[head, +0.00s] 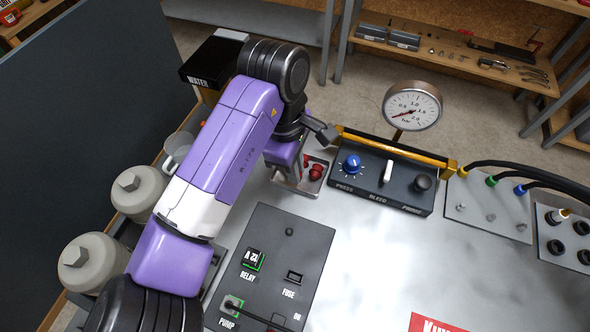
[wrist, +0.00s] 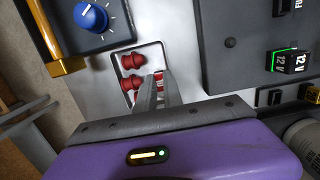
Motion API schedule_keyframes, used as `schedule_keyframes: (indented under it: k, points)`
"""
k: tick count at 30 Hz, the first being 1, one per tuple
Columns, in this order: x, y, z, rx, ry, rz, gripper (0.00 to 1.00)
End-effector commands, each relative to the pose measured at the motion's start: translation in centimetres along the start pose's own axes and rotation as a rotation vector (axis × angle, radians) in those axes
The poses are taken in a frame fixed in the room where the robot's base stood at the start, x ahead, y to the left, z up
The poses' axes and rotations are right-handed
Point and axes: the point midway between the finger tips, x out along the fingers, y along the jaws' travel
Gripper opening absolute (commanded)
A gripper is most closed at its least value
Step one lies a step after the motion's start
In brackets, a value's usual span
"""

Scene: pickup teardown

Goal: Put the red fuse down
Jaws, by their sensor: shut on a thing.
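My gripper (wrist: 153,90) reaches over a small shallow metal tray (head: 297,189), which also shows in the wrist view (wrist: 124,52). Its narrow fingers are shut on the red fuse (wrist: 159,79), of which only a small red and pale part shows between and beside the fingertips. The fuse is low, at the tray's inner area; I cannot tell if it touches the tray floor. In the head view my arm hides the fuse and most of the fingers.
Red knobbed parts (wrist: 132,61) lie in the tray beside my fingers. A black panel with a FUSE socket (head: 294,277) stands nearby. A control box with a blue knob (head: 352,164), yellow bar (head: 395,149) and gauge (head: 412,106) is close by. The metal top at right is mostly clear.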

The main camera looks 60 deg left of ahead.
Motion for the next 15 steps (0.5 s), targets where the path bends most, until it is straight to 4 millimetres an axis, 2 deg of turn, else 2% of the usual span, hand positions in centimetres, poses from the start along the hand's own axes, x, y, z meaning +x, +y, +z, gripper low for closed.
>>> schedule_keyframes:
  k: [4, 15]
  points:
    - [1.5, 0.0, -0.2, 0.0, 0.0, 0.001, 0.0]
    - [1.8, 0.0, -0.2, 0.0, -0.001, 0.001, 0.0]
